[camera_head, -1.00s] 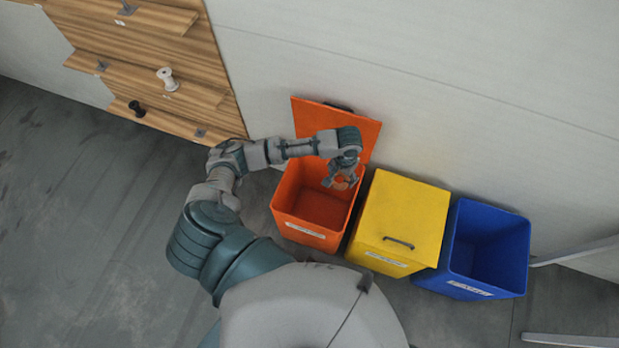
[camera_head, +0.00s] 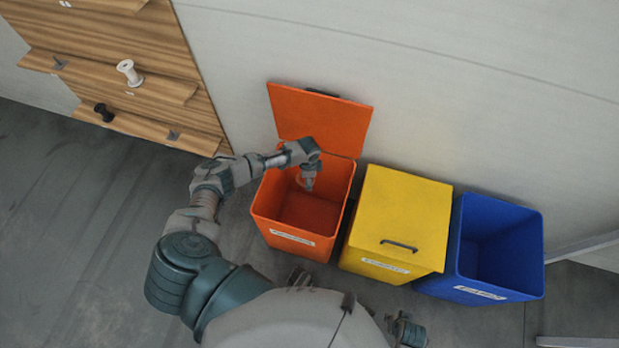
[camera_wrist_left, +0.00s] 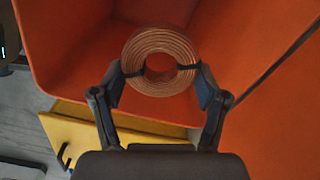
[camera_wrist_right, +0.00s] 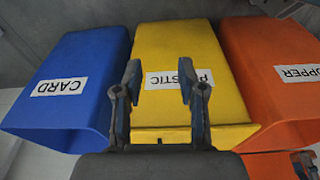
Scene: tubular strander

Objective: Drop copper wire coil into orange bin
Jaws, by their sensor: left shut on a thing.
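The copper wire coil (camera_wrist_left: 160,48) is a ring of copper strands with dark ties. My left gripper (camera_wrist_left: 160,84) is shut on it, one finger on each side. In the head view my left gripper (camera_head: 307,180) is over the back part of the open orange bin (camera_head: 310,240). The bin's orange walls surround the coil in the left wrist view; I cannot tell exactly how deep the coil is. The orange lid (camera_head: 318,118) stands raised against the wall. My right gripper (camera_wrist_right: 158,85) is open and empty, with the bins beyond it.
A closed yellow bin (camera_head: 405,215) with a dark handle stands right of the orange bin. An open blue bin (camera_head: 497,245) stands right of that. A wooden shelf board (camera_head: 115,60) with a white spool (camera_head: 130,72) and a black spool (camera_head: 103,112) is at the upper left.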

